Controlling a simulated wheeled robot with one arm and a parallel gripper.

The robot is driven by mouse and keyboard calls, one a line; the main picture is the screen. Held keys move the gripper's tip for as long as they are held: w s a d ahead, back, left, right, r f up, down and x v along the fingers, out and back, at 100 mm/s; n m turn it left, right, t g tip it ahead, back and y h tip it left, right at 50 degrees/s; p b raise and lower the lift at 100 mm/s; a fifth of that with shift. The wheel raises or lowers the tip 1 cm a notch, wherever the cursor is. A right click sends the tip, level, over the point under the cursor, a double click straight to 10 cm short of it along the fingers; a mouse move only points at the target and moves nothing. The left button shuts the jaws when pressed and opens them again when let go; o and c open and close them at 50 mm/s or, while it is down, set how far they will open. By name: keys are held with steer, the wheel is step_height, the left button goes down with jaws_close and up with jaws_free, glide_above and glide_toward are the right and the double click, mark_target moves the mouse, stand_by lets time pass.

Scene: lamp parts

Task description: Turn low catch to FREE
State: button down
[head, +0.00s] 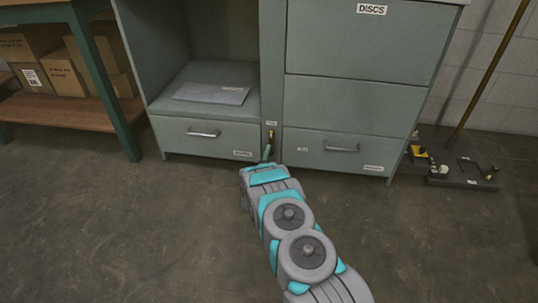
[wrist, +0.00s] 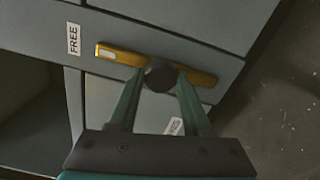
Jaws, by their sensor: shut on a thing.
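The low catch is a brass-yellow bar (wrist: 118,55) with a dark round knob (wrist: 159,76) at its middle, on the grey-green cabinet front. In the wrist view it lies slightly slanted across the picture, its left end pointing toward a white FREE label (wrist: 73,38). My gripper (wrist: 160,82) is shut on the knob, one green finger on each side. In the head view my gripper (head: 268,152) reaches the narrow post between the lower drawers, and a small brass part of the catch (head: 271,135) shows above it.
A closed drawer (head: 205,135) is left of the post, below an open bay with a flat grey plate (head: 211,94). Another closed drawer (head: 340,146) is at right. Black bases with a pole (head: 465,170) stand on the floor at right. The floor in front is clear.

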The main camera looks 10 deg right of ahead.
steer(key=shift+c, duration=1.7)
jaws_free()
steer(key=v, duration=0.7)
steer(key=shift+s, duration=0.35)
steer(key=shift+a+r, duration=0.1)
